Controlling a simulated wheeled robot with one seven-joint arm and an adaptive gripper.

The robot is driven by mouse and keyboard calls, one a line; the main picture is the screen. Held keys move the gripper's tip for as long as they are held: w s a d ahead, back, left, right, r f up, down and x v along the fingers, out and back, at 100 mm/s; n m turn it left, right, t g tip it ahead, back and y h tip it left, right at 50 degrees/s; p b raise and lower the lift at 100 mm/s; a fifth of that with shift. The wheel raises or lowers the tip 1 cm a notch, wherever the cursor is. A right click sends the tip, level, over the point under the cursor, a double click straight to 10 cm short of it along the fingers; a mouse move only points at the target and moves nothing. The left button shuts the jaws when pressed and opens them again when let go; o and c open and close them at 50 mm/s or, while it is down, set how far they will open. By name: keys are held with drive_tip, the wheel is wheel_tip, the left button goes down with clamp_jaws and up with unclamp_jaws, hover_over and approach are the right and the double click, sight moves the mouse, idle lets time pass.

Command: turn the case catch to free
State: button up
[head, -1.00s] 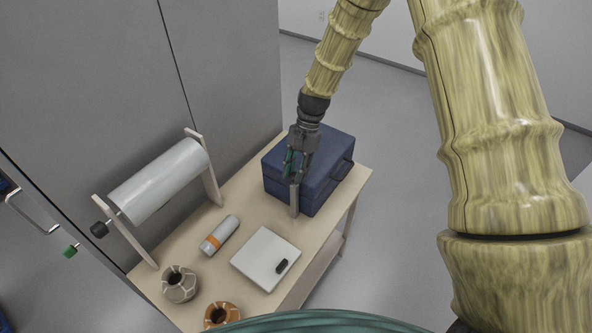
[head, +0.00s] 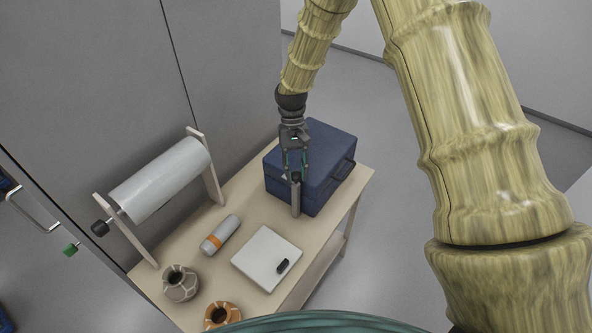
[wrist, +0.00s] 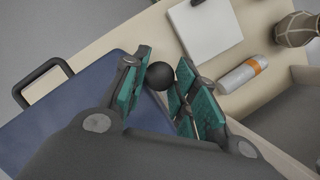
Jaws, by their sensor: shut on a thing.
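The blue case (head: 325,165) stands shut at the far end of the table, its dark handle (head: 347,170) on its right side. A grey upright bar (head: 296,201) stands against the near-left face of the case; I take it as the catch. Its round black knob (wrist: 160,75) shows between my fingers in the wrist view. My gripper (head: 295,174) points down with its teal finger pads closed on the knob, beside the case. The fingers partly hide the knob in the head view, and the catch's setting cannot be read.
A large roll on a stand (head: 163,180) lines the left edge.

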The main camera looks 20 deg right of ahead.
drive_tip(key=shift+n, duration=0.3)
drive_tip(key=o, duration=1)
drive_tip(key=shift+o, duration=0.2)
drive_tip(key=v, duration=1.2)
drive_tip(key=shift+f, duration=0.1)
